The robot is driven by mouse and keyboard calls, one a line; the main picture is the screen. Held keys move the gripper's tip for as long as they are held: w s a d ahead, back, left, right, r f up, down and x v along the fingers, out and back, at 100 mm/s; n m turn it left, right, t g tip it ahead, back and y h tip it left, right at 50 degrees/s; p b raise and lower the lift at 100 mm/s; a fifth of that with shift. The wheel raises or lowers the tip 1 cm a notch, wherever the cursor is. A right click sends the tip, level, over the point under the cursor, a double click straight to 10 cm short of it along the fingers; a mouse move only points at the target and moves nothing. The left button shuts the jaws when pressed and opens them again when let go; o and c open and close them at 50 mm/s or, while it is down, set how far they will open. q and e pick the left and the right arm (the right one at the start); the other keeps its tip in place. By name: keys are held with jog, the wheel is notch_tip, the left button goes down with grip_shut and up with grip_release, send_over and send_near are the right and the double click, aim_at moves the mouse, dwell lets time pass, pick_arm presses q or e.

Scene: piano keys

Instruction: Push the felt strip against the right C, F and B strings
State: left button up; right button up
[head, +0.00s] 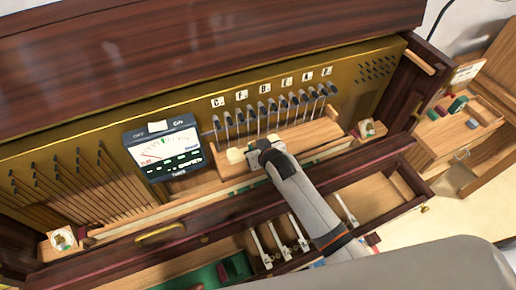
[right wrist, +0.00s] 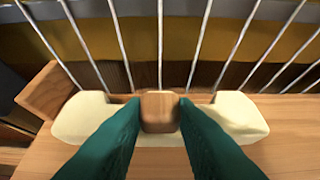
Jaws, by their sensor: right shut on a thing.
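The cream felt strip (head: 236,155) is low in front of the labelled strings, and two pale ends of it (right wrist: 85,118) show either side of a wooden grip block (right wrist: 160,111) in the right wrist view. My right gripper (right wrist: 160,114) is shut on this block, with a green finger on each side. Strings under the C label (head: 218,102), F label (head: 241,96) and B label (head: 264,89) run down behind the strip. Contact between felt and strings cannot be told. The fingers and block cover the strip's middle. My left gripper is not in view.
A wooden ledge (head: 318,132) lies under the labelled strings. An open drawer (head: 375,200) with several tools is in front. A box with coloured blocks (head: 455,130) stands at right.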

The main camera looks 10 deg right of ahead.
jog(key=shift+w+a+b, duration=0.2)
jog(key=shift+w+b, duration=0.15)
jog(key=shift+w, duration=0.7)
jog(key=o, duration=0.9)
jog(key=shift+s+d+r+p, duration=0.2)
jog(key=shift+s+p, duration=0.25)
jog(key=shift+s, duration=0.15)
jog(key=s, duration=0.3)
jog(key=shift+s+d+r, duration=0.2)
jog(key=shift+d+r, duration=0.1)
jog(key=shift+r, duration=0.05)
jog(key=s, duration=0.2)
jog(key=s+r, duration=0.1)
jog(key=shift+s+d, duration=0.2)
jog(key=shift+d, duration=0.1)
jog(key=shift+f, duration=0.1)
